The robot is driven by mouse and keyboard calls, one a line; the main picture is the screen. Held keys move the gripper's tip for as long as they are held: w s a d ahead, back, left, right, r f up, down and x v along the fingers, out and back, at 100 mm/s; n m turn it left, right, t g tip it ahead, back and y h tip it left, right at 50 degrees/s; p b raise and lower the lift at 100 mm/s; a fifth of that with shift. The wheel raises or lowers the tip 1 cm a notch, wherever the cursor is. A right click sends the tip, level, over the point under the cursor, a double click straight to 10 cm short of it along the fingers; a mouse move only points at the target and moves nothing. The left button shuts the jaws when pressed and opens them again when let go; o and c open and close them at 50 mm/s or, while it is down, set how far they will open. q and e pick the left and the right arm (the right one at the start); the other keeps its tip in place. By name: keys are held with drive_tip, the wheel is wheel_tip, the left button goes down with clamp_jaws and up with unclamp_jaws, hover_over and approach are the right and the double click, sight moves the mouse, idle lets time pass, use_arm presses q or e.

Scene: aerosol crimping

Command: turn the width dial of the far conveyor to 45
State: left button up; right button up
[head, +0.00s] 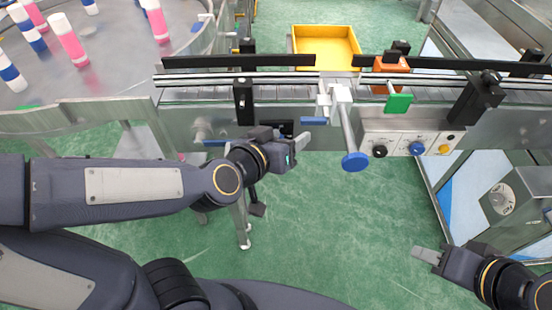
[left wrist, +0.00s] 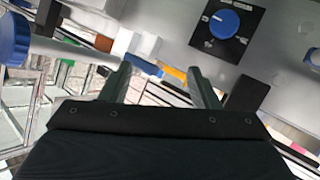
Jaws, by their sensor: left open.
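In the left wrist view a blue round dial (left wrist: 223,22) with a pale pointer mark sits on a black square plate (left wrist: 238,45) with small white markings, too small to read. The plate is on the grey side of the conveyor. My left gripper (left wrist: 160,85) is open and empty, with the dial beyond and to the upper right of its fingers, apart from them. In the head view my left gripper (head: 298,145) is close to the near side of the conveyor (head: 200,118) and hides most of that spot. My right gripper (head: 427,255) hangs over the floor at the lower right, away from the conveyor.
A white lever with a blue round knob (head: 355,161) sticks out just right of my left gripper. A panel (head: 400,137) with black, blue and yellow knobs is further right. A yellow bin (head: 326,45) stands behind the conveyor. A turntable (head: 110,60) with bottles is upper left.

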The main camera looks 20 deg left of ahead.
use_arm(q)
wheel_tip(320, 180, down, 10)
drive_tip(key=s+a+m+t+y+b, duration=0.15)
drive_tip(key=t+y+b, duration=0.25)
drive_tip(key=y+b, duration=0.55)
drive_tip(key=x, duration=0.7)
drive_tip(key=shift+w, duration=0.3)
use_arm(e)
wheel_tip(320, 180, down, 12)
drive_tip(key=shift+r, duration=0.25)
use_arm(q)
drive_tip(key=shift+c, duration=0.2)
drive_tip(key=c, duration=0.9)
